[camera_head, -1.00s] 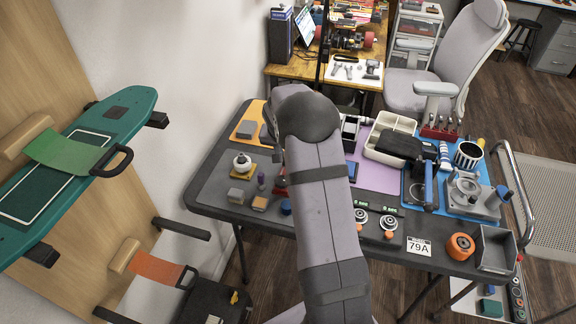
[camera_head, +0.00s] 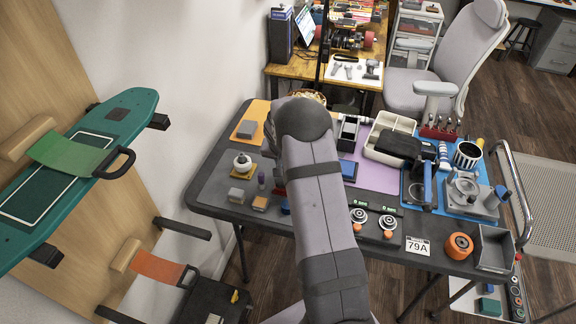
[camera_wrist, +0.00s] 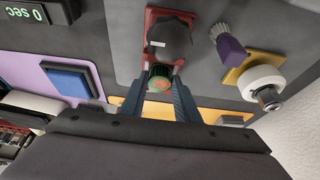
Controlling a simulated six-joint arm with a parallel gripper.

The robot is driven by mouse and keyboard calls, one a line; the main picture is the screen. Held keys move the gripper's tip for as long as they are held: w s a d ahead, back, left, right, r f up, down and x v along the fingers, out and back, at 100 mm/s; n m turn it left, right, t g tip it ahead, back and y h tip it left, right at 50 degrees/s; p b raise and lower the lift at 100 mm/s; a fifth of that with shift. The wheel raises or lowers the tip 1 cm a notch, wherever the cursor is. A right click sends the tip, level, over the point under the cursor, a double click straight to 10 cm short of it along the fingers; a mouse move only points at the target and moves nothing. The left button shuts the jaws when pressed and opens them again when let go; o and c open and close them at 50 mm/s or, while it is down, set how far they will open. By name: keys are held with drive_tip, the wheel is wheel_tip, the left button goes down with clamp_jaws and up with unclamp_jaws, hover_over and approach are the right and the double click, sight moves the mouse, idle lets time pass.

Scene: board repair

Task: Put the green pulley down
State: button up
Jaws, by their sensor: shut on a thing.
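The green pulley (camera_wrist: 159,83), a small dark green ring with an orange-brown middle, shows in the wrist view between the fingertips. My gripper (camera_wrist: 159,98) is shut on it. Beyond it, close in the picture, is a red base (camera_wrist: 150,20) with a black knob (camera_wrist: 170,42) on it. I cannot tell whether the pulley touches the base. In the head view my arm hides the pulley and the fingers.
A purple brush (camera_wrist: 231,48) and a white round part (camera_wrist: 263,80) on a yellow plate lie right of the red base in the wrist view. A blue block (camera_wrist: 70,80) lies left. In the head view, the grey mat (camera_head: 217,187) has bare room at its left edge.

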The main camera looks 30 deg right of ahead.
drive_tip(key=shift+f, duration=0.15)
drive_tip(key=o, duration=1.1)
drive_tip(key=shift+o, duration=0.2)
drive_tip(key=shift+r, duration=0.25)
drive_tip(key=b+v, duration=0.1)
drive_tip(key=v, duration=1.1)
drive_tip(key=shift+f, duration=0.1)
drive_tip(key=s+a+n+g+y, duration=0.1)
drive_tip(key=s+a+n, duration=0.2)
drive_tip(key=s+a, duration=0.3)
drive_tip(key=s+a+f+n+g+y, duration=0.1)
drive_tip(key=s+a+n, duration=0.2)
drive_tip(key=s, duration=0.9)
drive_tip(key=s+a+f+n+g+y, duration=0.1)
drive_tip(key=s+a+n, duration=0.2)
drive_tip(key=s+a, duration=0.5)
drive_tip(key=shift+s+a+f, duration=0.25)
drive_tip(key=shift+s+a, duration=0.1)
drive_tip(key=shift+s, duration=0.3)
